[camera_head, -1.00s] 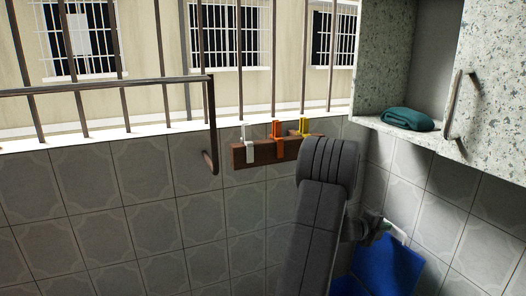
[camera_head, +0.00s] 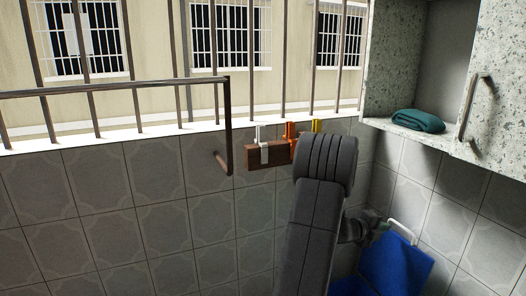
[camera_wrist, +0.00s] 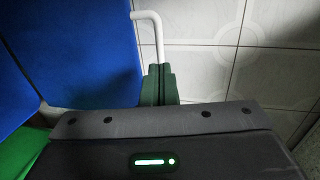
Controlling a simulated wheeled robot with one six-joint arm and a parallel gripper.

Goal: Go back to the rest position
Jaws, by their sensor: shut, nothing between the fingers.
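My gripper (camera_wrist: 158,80) shows in the wrist view as two dark green fingers closed together beyond the dark wrist housing with its lit green mark. Nothing is between the fingers. In the head view my grey arm rises from the bottom, right of the middle, and bends at a thick rounded joint. My wrist sticks out to the right of the arm, low down near the blue panels, and the fingers are hard to make out there. No tumblers are in view.
Blue panels (camera_head: 405,268) with a white bar (camera_wrist: 150,30) are close to my gripper. A metal rail (camera_head: 228,125) juts out left. A speckled cabinet (camera_head: 415,70) holds a folded teal cloth (camera_head: 418,121).

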